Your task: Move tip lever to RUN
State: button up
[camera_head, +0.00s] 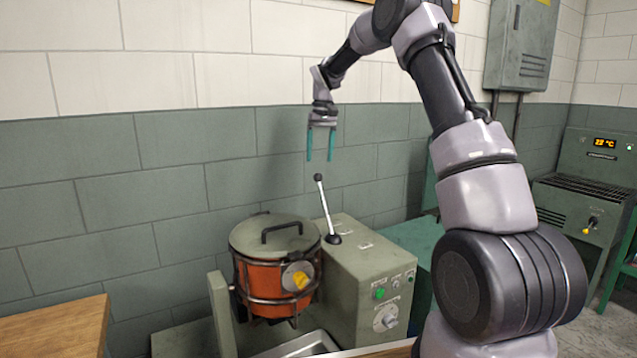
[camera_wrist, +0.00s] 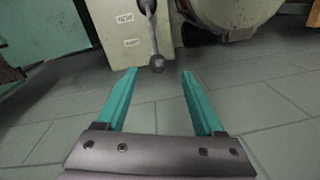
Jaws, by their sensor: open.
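The tip lever (camera_head: 326,208) is a thin metal rod with a black ball knob, standing on top of a grey-green machine housing (camera_head: 357,268). It leans slightly left, toward the orange pot. In the wrist view the lever's knob (camera_wrist: 157,64) shows just beyond and between the fingertips. My gripper (camera_head: 320,157) points down above the knob with its two teal fingers apart and nothing between them. A gap shows between fingertips and knob in the head view. Two small white labels (camera_wrist: 128,30) sit beside the lever; I cannot read them surely.
An orange pot (camera_head: 262,282) with a grey lid and yellow knob stands left of the housing. The housing front has a green button (camera_head: 379,293) and a dial. A tiled wall stands behind. A wooden table (camera_head: 55,330) is at the lower left. Air around my gripper is clear.

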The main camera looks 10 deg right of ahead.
aim_at(318, 182)
jog(key=shift+w+f, duration=0.45)
jog(key=shift+w, duration=0.15)
jog(key=shift+w+f, duration=0.1)
jog(key=shift+f, duration=0.2)
jog(key=f, duration=1)
jog(key=shift+a, duration=0.3)
grip_shut()
